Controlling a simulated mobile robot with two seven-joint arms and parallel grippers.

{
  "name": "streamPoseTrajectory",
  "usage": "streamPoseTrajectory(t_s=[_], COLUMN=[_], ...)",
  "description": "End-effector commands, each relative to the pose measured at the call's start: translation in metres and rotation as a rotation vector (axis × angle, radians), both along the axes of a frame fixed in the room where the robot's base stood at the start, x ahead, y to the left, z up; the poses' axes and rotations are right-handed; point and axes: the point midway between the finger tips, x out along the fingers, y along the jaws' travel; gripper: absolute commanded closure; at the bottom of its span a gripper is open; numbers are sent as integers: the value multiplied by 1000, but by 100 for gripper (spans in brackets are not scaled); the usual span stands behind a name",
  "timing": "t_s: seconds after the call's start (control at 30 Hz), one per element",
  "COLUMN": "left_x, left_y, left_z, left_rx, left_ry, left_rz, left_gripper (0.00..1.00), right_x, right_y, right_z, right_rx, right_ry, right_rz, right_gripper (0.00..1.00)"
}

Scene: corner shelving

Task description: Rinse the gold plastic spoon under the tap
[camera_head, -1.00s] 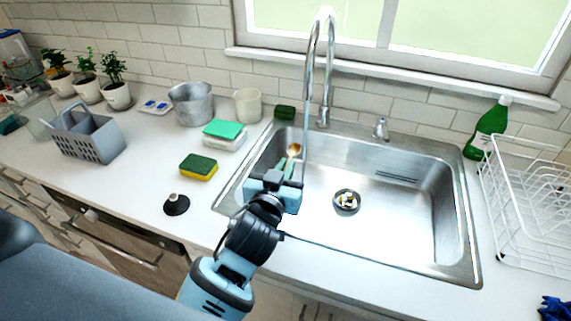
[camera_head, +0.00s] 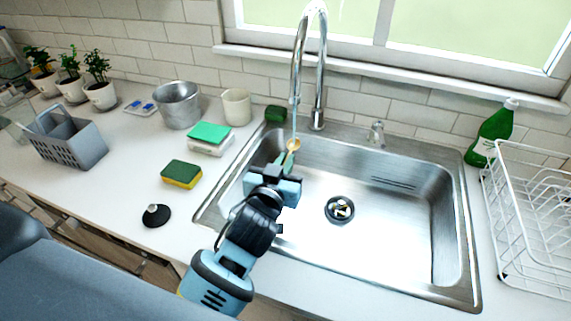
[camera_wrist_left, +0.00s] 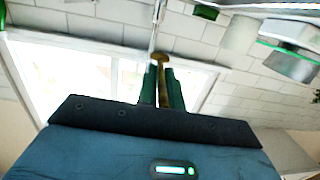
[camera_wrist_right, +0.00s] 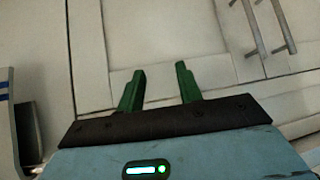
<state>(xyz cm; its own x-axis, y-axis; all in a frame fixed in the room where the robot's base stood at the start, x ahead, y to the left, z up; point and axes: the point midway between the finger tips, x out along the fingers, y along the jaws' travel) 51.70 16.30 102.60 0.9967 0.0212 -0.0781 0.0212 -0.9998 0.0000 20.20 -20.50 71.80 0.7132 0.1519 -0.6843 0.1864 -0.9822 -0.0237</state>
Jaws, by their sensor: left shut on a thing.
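The gold plastic spoon (camera_head: 293,145) is held over the left part of the sink (camera_head: 399,230), its bowl pointing away from me. My left gripper (camera_head: 283,164) is shut on its handle. The spoon (camera_wrist_left: 161,60) shows between the green fingers in the left wrist view. The tall chrome tap (camera_head: 320,60) arches above, and a thin stream of water (camera_head: 294,120) comes down to the spoon's bowl, where it appears to meet it. My right gripper (camera_wrist_right: 160,88) is open and empty in the right wrist view, facing pale cabinet doors; it is outside the head view.
A yellow-green sponge (camera_head: 181,174), a black stopper (camera_head: 156,215) and a green-lidded box (camera_head: 210,137) lie left of the sink. A white dish rack (camera_head: 530,215) and green bottle (camera_head: 492,132) stand at the right. The drain (camera_head: 340,209) is open sink space.

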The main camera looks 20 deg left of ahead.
Motion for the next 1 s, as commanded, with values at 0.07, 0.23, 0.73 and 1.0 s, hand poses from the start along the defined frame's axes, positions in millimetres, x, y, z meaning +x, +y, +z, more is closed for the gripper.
streamPoseTrajectory(t_s=[0.07, 0.23, 0.73, 1.0], left_x=[0, 0, -1, -2], left_y=[0, 0, -8, -12], left_z=[0, 0, -1, -1], left_rx=[0, 0, -2, -1], left_ry=[0, 1, 2, 2], left_rz=[0, 0, 0, 0], left_gripper=[100, 100, 100, 100], right_x=[-1, -2, 0, 2], right_y=[0, -1, -1, -1], right_z=[-1, -2, 0, 3], right_rx=[0, -2, -4, -2], right_ry=[2, 5, -1, -7], right_rz=[0, 1, 3, 3], right_gripper=[65, 65, 65, 65])
